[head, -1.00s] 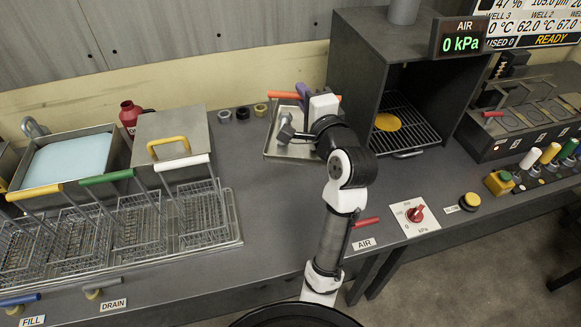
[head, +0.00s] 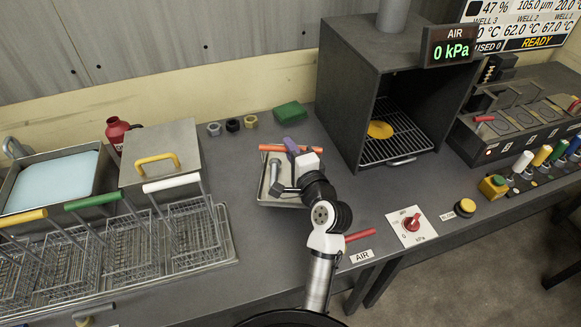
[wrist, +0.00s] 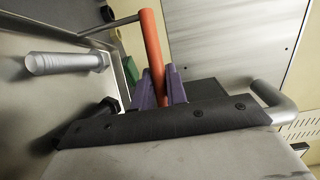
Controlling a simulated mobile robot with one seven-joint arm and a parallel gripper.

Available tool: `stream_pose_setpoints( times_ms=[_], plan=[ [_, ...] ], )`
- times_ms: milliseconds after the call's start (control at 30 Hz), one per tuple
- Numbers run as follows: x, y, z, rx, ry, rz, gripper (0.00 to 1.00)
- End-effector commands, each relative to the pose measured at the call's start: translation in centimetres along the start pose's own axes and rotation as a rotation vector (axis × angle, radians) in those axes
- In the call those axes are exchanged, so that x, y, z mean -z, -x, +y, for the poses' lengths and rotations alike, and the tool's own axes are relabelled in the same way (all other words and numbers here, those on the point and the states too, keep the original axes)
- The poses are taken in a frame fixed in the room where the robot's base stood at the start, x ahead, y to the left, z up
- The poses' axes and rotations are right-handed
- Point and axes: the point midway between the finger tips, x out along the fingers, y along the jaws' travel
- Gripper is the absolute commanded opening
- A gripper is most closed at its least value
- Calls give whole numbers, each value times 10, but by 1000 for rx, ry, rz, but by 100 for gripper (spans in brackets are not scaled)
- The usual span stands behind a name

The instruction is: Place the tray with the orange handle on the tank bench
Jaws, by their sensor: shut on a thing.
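The tray (head: 266,186) is a shallow metal tray with an orange handle bar (head: 270,148) along its far side. It is at the middle of the bench in the head view, partly hidden by my arm. A grey bolt (head: 274,172) lies in it and also shows in the wrist view (wrist: 62,63). My gripper (head: 292,146) has purple fingers and is shut on the orange handle. In the wrist view the fingers (wrist: 161,88) sit on both sides of the orange bar (wrist: 152,45). Whether the tray touches the bench top is unclear.
Several wire baskets (head: 190,232) and a tank of pale blue liquid (head: 55,180) are on the left. A dark oven-like box (head: 345,100) stands close on the right. A green block (head: 290,114) and several nuts (head: 232,125) lie behind the tray. Bench space left of the tray is clear.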

Motion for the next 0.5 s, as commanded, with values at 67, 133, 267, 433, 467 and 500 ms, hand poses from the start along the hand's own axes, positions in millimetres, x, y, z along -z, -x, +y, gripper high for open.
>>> stream_pose_setpoints(
  times_ms=[67, 133, 267, 433, 467, 500],
  plan=[
    [0, 0, 8, 6, -1, 2, 0],
    [0, 0, 15, 5, 1, 1, 0],
    [0, 0, 21, 7, 1, 0, 0],
    [0, 0, 43, 4, -1, 1, 0],
    [0, 0, 47, 4, -1, 0, 0],
    [0, 0, 52, 4, -1, 0, 0]
  ],
)
